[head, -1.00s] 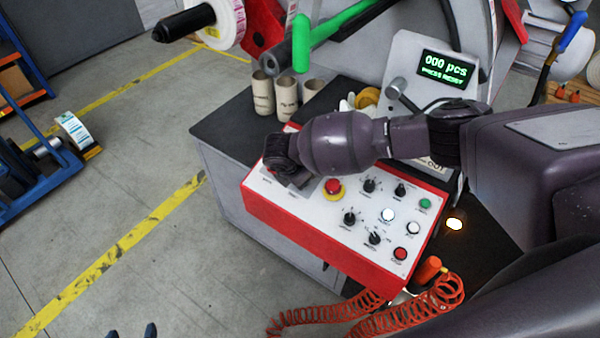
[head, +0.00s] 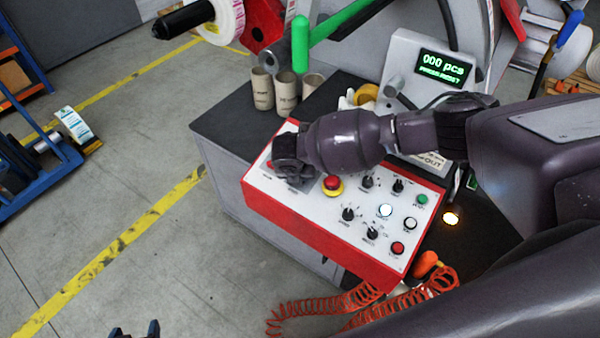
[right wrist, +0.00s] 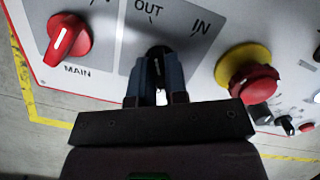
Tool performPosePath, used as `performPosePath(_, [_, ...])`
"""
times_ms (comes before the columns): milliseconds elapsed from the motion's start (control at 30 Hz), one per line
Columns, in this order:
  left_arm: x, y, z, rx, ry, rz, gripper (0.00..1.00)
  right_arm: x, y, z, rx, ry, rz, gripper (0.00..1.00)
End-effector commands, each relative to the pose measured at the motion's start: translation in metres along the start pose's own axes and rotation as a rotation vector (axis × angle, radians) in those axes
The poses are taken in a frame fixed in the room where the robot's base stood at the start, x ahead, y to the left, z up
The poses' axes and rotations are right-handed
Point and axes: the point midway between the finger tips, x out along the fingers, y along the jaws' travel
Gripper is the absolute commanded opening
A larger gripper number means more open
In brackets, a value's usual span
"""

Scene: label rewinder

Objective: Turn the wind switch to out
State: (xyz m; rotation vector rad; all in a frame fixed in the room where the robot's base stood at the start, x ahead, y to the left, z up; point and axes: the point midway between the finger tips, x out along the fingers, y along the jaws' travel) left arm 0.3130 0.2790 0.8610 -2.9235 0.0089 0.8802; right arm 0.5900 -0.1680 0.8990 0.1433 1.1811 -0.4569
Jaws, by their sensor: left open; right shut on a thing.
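The wind switch (right wrist: 158,52) is a black knob on the white panel, with OUT printed above it and IN to the upper right in the right wrist view. My right gripper (right wrist: 155,82) is shut on this knob, its two blue-grey fingers on either side. The fingers cover most of the knob, so I cannot tell where it points. In the head view my right gripper (head: 287,163) is at the panel's upper left corner and hides the switch. My left gripper (head: 135,331) shows only its tips at the bottom edge, open and empty, away from the panel.
The red-edged control panel (head: 318,222) also bears a red MAIN switch (right wrist: 67,40), a red emergency button on a yellow collar (right wrist: 247,78), black knobs and lit buttons. Cardboard cores (head: 287,93) stand behind it. An orange coiled hose (head: 345,305) hangs in front.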

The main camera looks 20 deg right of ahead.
Motion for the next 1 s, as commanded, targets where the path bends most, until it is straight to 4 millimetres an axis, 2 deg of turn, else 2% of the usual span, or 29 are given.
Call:
performPosePath(633, [-0.0002,0.0001,-0.0006,0.0,0.001,0.0,0.71,-0.0008,0.0001,0.0015,-0.05,-0.002,0.008,0.0])
performPosePath(667, [-0.0003,0.0001,-0.0006,0.0,0.001,0.0,0.71,-0.0008,0.0001,0.0015,-0.05,-0.002,0.008,0.19])
performPosePath(800, [-0.0003,0.0001,-0.0006,0.0,0.001,0.0,0.71,-0.0007,0.0001,0.0012,-0.049,-0.002,0.008,0.39])
performPosePath(1000, [-0.0002,0.0001,-0.0006,0.0,0.001,0.0,0.71,-0.0004,0.0001,0.0006,-0.048,-0.001,0.008,0.39])
